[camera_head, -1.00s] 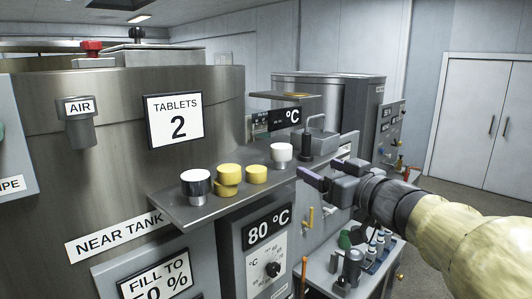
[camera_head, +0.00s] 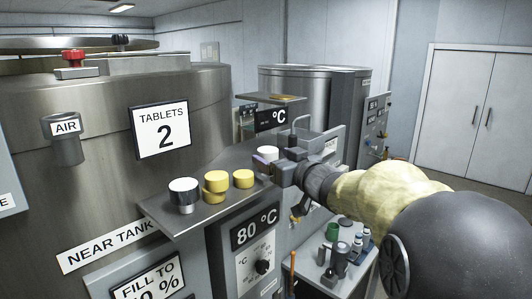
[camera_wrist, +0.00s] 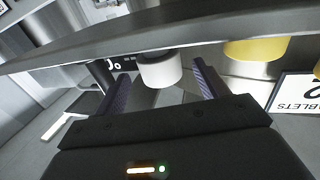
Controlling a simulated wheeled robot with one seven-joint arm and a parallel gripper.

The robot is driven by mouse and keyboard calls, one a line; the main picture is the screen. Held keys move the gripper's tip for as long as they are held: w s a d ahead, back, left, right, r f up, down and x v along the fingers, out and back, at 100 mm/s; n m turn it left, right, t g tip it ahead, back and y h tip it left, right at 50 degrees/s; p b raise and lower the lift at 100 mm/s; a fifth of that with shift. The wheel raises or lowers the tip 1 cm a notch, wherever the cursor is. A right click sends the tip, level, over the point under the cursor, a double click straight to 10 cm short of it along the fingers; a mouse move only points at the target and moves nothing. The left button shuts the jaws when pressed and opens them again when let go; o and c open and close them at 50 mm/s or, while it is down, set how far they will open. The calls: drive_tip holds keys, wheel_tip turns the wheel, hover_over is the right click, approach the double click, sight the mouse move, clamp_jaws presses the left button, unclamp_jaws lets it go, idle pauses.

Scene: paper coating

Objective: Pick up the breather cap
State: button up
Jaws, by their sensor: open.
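A small white-topped cylinder (camera_head: 267,151), which looks like the breather cap, stands at the right end of a metal shelf (camera_head: 215,218). In the head view my gripper partly hides it. In the wrist view the white cap (camera_wrist: 160,69) shows between my two finger tips, with a gap on each side. My gripper (camera_wrist: 161,80) is open and empty. In the head view my gripper (camera_head: 272,168) is at the shelf's right end, right by the cap.
The steel near tank (camera_head: 100,130) rises behind. A lower bench (camera_head: 318,268) holds bottles and a green cup.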

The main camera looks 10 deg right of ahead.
sight(265, 148)
idle(0.3)
drive_tip(key=p+x, duration=0.3)
drive_tip(key=x, duration=0.1)
drive_tip(key=shift+w+a+r, duration=0.2)
drive_tip(key=shift+w+a+f, duration=0.15)
drive_tip(key=shift+w+f, duration=0.05)
drive_tip(key=shift+w, duration=0.25)
drive_tip(key=shift+s, duration=0.15)
drive_tip(key=c, duration=1.1)
